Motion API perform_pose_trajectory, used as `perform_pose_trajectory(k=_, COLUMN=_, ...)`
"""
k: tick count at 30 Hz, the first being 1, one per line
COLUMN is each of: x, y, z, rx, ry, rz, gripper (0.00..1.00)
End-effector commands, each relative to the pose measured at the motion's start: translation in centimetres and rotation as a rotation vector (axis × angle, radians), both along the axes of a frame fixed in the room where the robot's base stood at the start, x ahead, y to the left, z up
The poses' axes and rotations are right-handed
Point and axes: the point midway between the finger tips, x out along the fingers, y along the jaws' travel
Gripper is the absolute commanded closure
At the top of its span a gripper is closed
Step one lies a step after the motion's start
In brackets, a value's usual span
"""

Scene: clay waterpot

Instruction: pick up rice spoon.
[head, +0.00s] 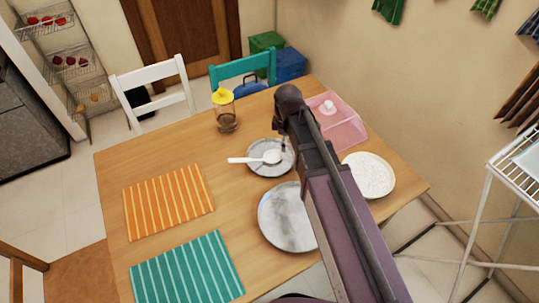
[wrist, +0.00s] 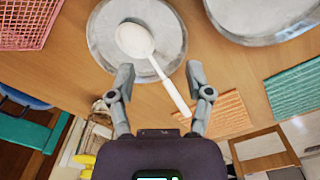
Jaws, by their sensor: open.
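The rice spoon (head: 270,157) is white, with a rounded bowl and a straight handle. It lies across a small grey metal plate (head: 264,172), its handle reaching past the rim to the left in the head view. In the wrist view the spoon (wrist: 135,40) has its bowl on the plate (wrist: 104,52) and its handle slants down toward the right finger. My gripper (wrist: 160,71) is open and empty, its fingertips spread on both sides of the handle's line. I cannot tell its height above the spoon. In the head view my arm hides most of the gripper.
A large metal plate (head: 284,222), a white speckled plate (head: 374,178), a pink basket (head: 346,128) and a yellow-topped jar (head: 226,122) stand around the spoon. Orange (head: 168,200) and teal (head: 190,268) striped mats lie left on the wooden table (head: 120,168). Bare table lies left of the handle.

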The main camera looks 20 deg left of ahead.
Motion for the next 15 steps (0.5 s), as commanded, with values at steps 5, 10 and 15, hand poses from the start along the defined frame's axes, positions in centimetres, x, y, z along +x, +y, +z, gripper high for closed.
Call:
perform_pose_trajectory(k=5, x=-0.8, y=6.0, z=1.4, rx=0.0, ry=0.0, rz=0.281, gripper=0.34)
perform_pose_trajectory(k=10, x=-2.0, y=10.2, z=2.1, rx=0.0, ry=0.0, rz=0.496, gripper=0.34)
perform_pose_trajectory(k=15, x=-2.7, y=12.3, z=2.4, rx=0.0, ry=0.0, rz=0.611, gripper=0.34)
